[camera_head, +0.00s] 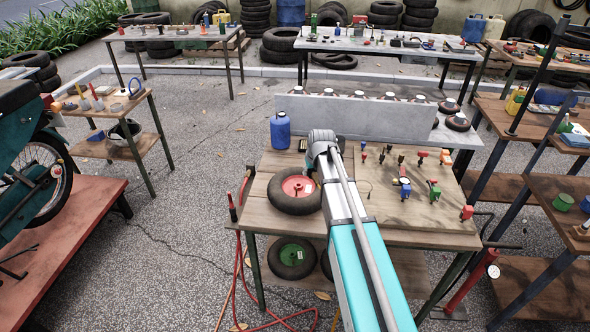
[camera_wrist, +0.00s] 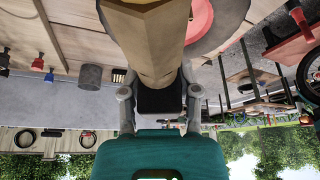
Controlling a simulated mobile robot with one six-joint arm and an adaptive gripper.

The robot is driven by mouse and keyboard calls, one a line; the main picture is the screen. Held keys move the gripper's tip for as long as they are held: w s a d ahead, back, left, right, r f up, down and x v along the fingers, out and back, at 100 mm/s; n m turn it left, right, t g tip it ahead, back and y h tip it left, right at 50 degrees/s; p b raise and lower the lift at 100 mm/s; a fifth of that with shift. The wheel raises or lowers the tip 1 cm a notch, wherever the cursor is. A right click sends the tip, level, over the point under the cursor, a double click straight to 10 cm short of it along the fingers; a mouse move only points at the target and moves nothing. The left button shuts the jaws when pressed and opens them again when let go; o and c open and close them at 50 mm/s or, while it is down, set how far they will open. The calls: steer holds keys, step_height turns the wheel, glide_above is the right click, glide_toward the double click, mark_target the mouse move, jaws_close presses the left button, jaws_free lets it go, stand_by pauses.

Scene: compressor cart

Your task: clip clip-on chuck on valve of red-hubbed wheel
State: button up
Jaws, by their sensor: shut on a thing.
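The red-hubbed wheel (camera_head: 296,189) lies flat on the wooden cart top, just left of my arm. Its red hub (camera_wrist: 203,16) also shows at the top right of the wrist view, with part of the tyre. My gripper (camera_wrist: 160,97) is shut on a tan, brass-coloured tapered piece (camera_wrist: 148,45), which seems to be the clip-on chuck. The piece reaches up past the hub's left side in the wrist view and covers part of it. The valve cannot be made out. In the head view my arm hides the held piece and the fingers.
A blue bottle (camera_head: 281,131) stands behind the wheel. Several red, blue and green fittings (camera_head: 405,188) occupy the cart's right side. A long grey panel (camera_head: 350,118) stands at the back. A green-hubbed wheel (camera_head: 292,256) lies on the lower shelf. Red hose (camera_head: 237,272) hangs at the left.

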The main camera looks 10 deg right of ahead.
steer(key=w+a+n, duration=0.1)
steer(key=w+a, duration=0.2)
steer(key=a, duration=0.1)
steer(key=shift+w+a+f, duration=0.3)
steer(key=shift+a+f, duration=0.05)
steer(key=shift+a, duration=0.05)
steer(key=shift+f+b, duration=0.2)
steer(key=shift+b, duration=0.2)
steer(key=shift+f+b, duration=2.7)
steer(key=shift+f+b, duration=1.1)
steer(key=shift+b, duration=0.05)
steer(key=o, duration=1.1)
steer(key=shift+r, duration=0.1)
